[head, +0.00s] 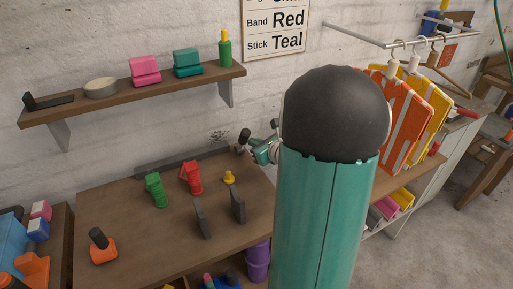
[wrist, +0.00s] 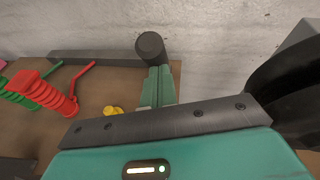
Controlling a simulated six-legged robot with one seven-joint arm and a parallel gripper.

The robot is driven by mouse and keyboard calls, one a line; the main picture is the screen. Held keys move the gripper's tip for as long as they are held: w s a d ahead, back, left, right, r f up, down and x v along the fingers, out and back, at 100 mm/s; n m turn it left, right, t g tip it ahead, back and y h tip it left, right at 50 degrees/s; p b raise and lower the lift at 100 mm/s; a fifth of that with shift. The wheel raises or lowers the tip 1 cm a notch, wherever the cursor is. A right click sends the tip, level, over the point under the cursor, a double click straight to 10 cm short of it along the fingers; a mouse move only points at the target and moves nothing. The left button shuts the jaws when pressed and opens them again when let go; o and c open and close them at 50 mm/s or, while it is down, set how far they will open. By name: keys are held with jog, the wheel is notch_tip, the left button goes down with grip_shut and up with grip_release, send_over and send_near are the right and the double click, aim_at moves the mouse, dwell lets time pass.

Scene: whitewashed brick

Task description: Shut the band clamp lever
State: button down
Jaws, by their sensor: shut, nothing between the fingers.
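A wall sign (head: 275,22) reads "Band Red" and "Stick Teal". The red clamp (head: 191,178) stands on the workbench, left of my gripper; in the wrist view its ribbed red body (wrist: 45,92) is at the left. Its thin red lever (wrist: 82,78) sticks out at an angle, apart from the body. My gripper (wrist: 151,48) is shut and empty, to the right of the clamp and not touching it. In the head view my gripper (head: 244,137) shows beyond my arm, which hides part of it.
A green clamp (head: 156,189) stands left of the red one. A yellow knob (head: 229,177) and two dark upright plates (head: 202,218) are nearby. An orange item with a black knob (head: 102,247) is at the front left. A shelf (head: 130,92) hangs above.

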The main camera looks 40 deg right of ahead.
jog(key=shift+w+d+r+g, duration=0.25)
jog(key=shift+w+r+g, duration=0.25)
jog(key=shift+w, duration=0.35)
jog(key=shift+w+d+r+g, duration=0.25)
jog(key=shift+w+r+g, duration=0.2)
jog(key=shift+w+r, duration=0.3)
jog(key=shift+w+d+r+g, duration=0.25)
jog(key=shift+w+r+g, duration=0.2)
jog(key=shift+w, duration=0.5)
jog(key=shift+s, duration=0.15)
